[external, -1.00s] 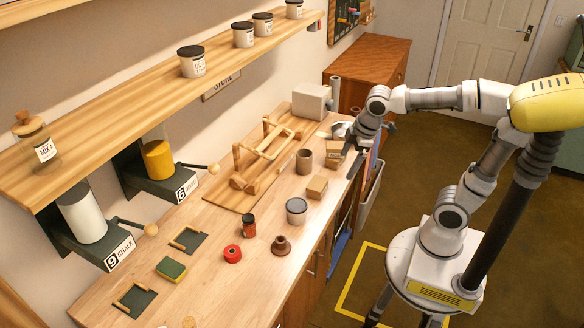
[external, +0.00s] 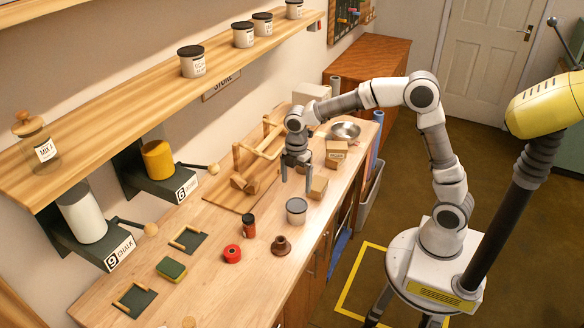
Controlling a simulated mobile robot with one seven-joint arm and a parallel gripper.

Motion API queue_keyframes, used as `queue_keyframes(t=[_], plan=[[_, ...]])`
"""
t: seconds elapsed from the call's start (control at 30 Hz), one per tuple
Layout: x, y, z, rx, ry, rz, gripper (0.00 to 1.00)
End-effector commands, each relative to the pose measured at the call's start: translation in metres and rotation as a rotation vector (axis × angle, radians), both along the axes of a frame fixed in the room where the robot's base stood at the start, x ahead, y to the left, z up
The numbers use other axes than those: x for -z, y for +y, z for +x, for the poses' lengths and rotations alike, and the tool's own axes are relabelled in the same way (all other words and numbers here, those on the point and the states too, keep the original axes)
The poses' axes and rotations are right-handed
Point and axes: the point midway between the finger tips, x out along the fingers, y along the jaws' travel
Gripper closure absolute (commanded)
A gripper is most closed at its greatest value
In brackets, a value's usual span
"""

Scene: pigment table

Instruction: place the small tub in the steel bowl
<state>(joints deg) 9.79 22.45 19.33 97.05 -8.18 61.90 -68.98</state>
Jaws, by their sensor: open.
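The shiny steel bowl (external: 345,130) sits farther back on the worktop, at the right end. My gripper (external: 297,184) points down over the worktop, just behind the pale tub, with its fingers apart. I cannot tell its exact height. A brown cup that stood in that area is hidden by my gripper; I cannot tell whether it is between the fingers.
Wooden blocks (external: 317,188) stand right of my gripper, with a labelled box (external: 336,150) behind them. A wooden frame (external: 255,155) is to the left. A shelf (external: 130,110) overhangs the back.

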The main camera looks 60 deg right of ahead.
Motion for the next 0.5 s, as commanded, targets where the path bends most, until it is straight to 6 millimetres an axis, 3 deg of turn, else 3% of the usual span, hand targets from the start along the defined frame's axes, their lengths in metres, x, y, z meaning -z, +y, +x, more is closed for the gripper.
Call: queue_keyframes(t=[0.1, 0.3, 0.5], plan=[[0.03, 0.0, -0.001, 0.001, 0.005, -0.001, 0.0], [0.071, 0.0, -0.001, 0.002, 0.004, 0.0, 0.0], [0.09, 0.0, 0.0, 0.002, 0.0, -0.001, 0.0]])
